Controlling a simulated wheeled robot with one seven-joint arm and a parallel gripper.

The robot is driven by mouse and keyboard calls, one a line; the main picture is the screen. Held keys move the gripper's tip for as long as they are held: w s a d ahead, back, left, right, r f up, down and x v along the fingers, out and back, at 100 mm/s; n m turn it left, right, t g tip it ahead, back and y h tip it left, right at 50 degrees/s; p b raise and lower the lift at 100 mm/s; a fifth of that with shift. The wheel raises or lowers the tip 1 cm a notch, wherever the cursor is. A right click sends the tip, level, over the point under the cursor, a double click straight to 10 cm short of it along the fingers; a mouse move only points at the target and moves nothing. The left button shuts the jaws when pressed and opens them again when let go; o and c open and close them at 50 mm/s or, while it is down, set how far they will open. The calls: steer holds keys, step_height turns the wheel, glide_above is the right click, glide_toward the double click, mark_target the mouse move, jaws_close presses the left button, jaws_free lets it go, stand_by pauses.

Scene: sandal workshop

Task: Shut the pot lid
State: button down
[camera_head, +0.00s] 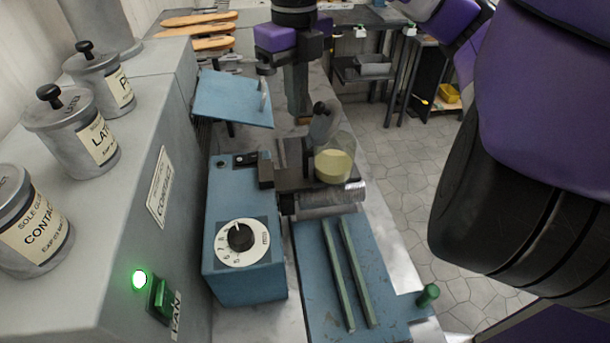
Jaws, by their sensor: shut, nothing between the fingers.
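A clear pot (335,164) with pale yellow contents stands on the dark support of the blue machine. Its grey lid (325,124), with a black knob, stands tilted up at the pot's back left, so the pot's mouth is uncovered. My gripper (298,112) points down behind the lid and a little to its left. Its fingers are shut and empty. It appears apart from the lid, but the exact gap cannot be told from this view.
A blue machine with a white dial (242,242) stands in front left, a raised blue plate (232,98) behind it. Lidded grey jars (76,138) stand on the grey cabinet at left. A blue bed with two green bars (345,270) lies in front. Open floor (405,170) is at right.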

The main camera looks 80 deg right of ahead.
step_height(320, 180, up, 6)
steer(key=p, duration=0.5)
steer(key=shift+f, duration=0.1)
stand_by(1.0)
